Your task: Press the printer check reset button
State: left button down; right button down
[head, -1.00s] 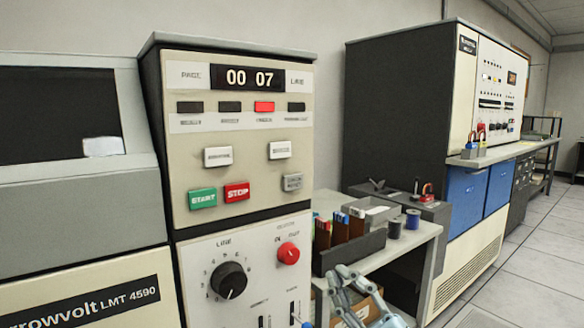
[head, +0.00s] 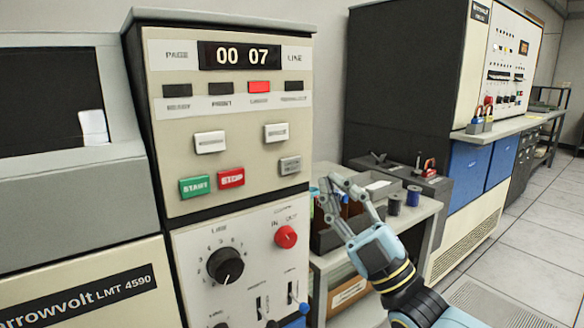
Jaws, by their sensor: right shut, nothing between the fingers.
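The printer's control panel (head: 240,185) stands in front of me with a "00 07" display (head: 240,55). One indicator lamp (head: 259,87) below the display glows red. The panel has a green START button (head: 194,187), a red STOP button (head: 231,178), a left white button (head: 210,142), a right white button (head: 276,132) and a grey button (head: 291,165). The lettering on the white and grey buttons is too blurred to read, so I cannot tell which is check reset. My right gripper (head: 328,196) is shut and empty, right of the panel and apart from the buttons. My left gripper is out of view.
A lower panel holds a black dial (head: 225,265) and a red knob (head: 286,237). A side table (head: 425,212) with a dark bin and two spools (head: 413,196) stands behind my right gripper. A tall dark cabinet (head: 400,90) stands farther back.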

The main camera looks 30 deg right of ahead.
aim_at(291, 166)
jog(key=w+b, duration=0.3)
jog(key=w, duration=0.5)
jog(key=shift+a+b, duration=0.3)
jog(key=shift+b, duration=0.05)
dwell(1.0)
jog(key=shift+w, duration=0.4)
jog(key=shift+w+b, duration=0.4)
jog(key=shift+b, duration=0.05)
dwell(0.5)
jog(key=shift+s, duration=0.2)
jog(key=shift+s+p, duration=0.45)
jog(key=shift+s, duration=0.2)
